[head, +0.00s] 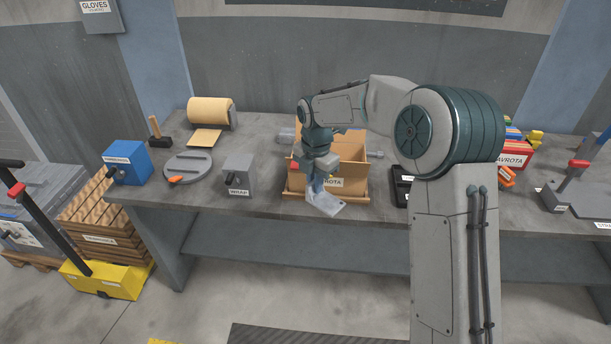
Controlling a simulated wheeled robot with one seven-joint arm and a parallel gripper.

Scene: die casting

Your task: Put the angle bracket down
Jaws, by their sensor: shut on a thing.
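The angle bracket (326,205) is a pale, light-grey metal piece with a flat plate that shows a small hole. My gripper (318,182) points down and is shut on its upper part. My gripper and wrist hide part of the box's left side.
A grey wrap dispenser (239,174), a round grey plate (188,167) and a blue box (127,161) stand left of the box. A black tray (401,186) lies to its right, close to my arm. Bare bench top shows between the wrap dispenser and the cardboard box.

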